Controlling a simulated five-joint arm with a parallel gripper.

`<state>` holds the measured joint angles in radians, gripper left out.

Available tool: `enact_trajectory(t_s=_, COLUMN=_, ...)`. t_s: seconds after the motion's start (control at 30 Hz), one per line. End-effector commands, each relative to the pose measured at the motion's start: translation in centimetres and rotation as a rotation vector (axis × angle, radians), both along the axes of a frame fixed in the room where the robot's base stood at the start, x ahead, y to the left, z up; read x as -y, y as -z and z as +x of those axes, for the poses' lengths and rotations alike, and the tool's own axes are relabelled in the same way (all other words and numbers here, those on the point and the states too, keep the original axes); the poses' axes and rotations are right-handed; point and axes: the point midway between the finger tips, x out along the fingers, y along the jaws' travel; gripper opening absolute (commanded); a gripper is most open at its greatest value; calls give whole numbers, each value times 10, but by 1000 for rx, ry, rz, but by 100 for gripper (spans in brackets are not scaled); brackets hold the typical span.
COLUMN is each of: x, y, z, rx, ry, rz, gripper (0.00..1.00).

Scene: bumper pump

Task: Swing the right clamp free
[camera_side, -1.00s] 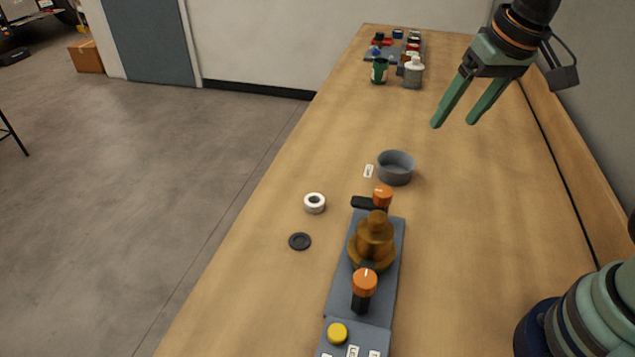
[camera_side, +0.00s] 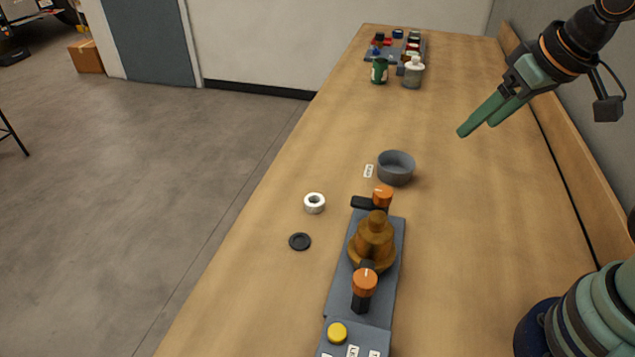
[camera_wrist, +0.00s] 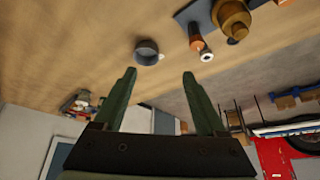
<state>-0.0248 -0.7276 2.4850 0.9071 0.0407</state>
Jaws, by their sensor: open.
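A brown stepped pump part (camera_side: 374,243) stands upright on a grey plate (camera_side: 393,285). Two orange-capped clamps flank it. The near clamp (camera_side: 365,283) has a dark arm pointing toward the part's base. The far clamp (camera_side: 383,196) has a black arm pointing left, away from the part. I cannot tell from the labels which is the right clamp. My gripper (camera_side: 477,129) is open and empty, high above the bench, right of and beyond the fixture. In the wrist view its fingers (camera_wrist: 160,72) are apart; the part (camera_wrist: 233,18) and far clamp (camera_wrist: 196,40) show at top right.
A grey bowl (camera_side: 396,169) stands just beyond the far clamp. A white ring (camera_side: 314,203) and a black disc (camera_side: 300,241) lie left of the plate. A yellow button (camera_side: 337,333) is at the near end. Bottles (camera_side: 412,74) stand farther back. The bench's right side is clear.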

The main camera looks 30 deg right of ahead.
Motion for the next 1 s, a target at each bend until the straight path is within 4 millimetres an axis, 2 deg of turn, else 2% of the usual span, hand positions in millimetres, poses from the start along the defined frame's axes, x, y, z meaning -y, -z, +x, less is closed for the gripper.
enact_trajectory(t_s=0.17, x=-54, y=6, z=6, rx=-126, ry=64, rz=94, gripper=74)
enact_trajectory(t_s=0.27, x=-98, y=14, z=4, rx=-230, ry=138, rz=138, gripper=74)
enact_trajectory(t_s=0.4, x=-157, y=26, z=-8, rx=-357, ry=262, rz=149, gripper=74)
enact_trajectory(t_s=0.53, x=-199, y=38, z=-25, rx=-429, ry=363, rz=129, gripper=74)
enact_trajectory(t_s=0.7, x=-226, y=46, z=-40, rx=-466, ry=445, rz=103, gripper=74)
enact_trajectory(t_s=0.87, x=-230, y=55, z=-43, rx=-473, ry=466, rz=97, gripper=74)
enact_trajectory(t_s=1.0, x=-229, y=73, z=-43, rx=-474, ry=466, rz=97, gripper=74)
